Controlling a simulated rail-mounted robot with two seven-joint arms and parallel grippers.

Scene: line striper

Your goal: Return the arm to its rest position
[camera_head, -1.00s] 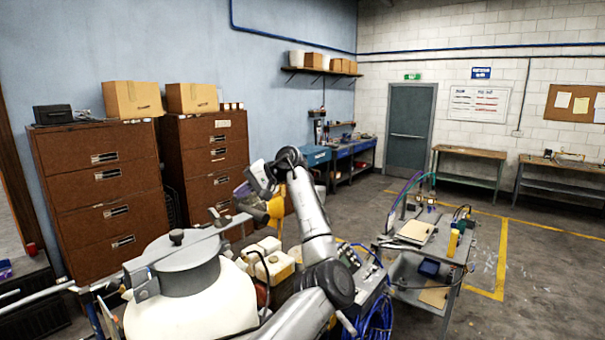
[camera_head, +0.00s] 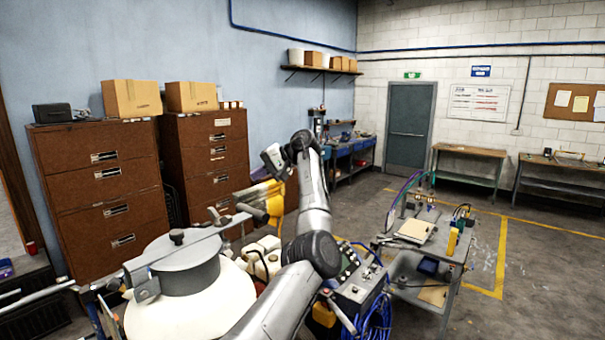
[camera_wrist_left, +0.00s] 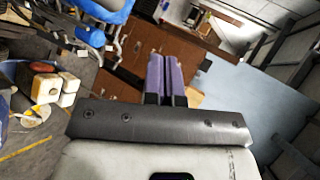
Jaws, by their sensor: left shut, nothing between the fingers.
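My left arm rises in the head view, with its elbow low and its wrist (camera_head: 303,145) raised in front of the blue wall. Its gripper points to the left, over the line striper. In the left wrist view the two purple fingers of my left gripper (camera_wrist_left: 165,62) lie together, shut and empty. In the head view the fingers are small and hard to make out near a yellow part. The line striper's pale tank (camera_head: 190,305) with its grey lid (camera_head: 185,275) stands below and left of the arm. My right gripper is not in view.
Brown drawer cabinets (camera_head: 100,185) stand along the blue wall, carrying cardboard boxes (camera_head: 131,98). A metal cart (camera_head: 440,255) with tools stands right of the arm. The striper's control box (camera_head: 357,290) and blue cables are close to the elbow. Floor beyond the cart is open.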

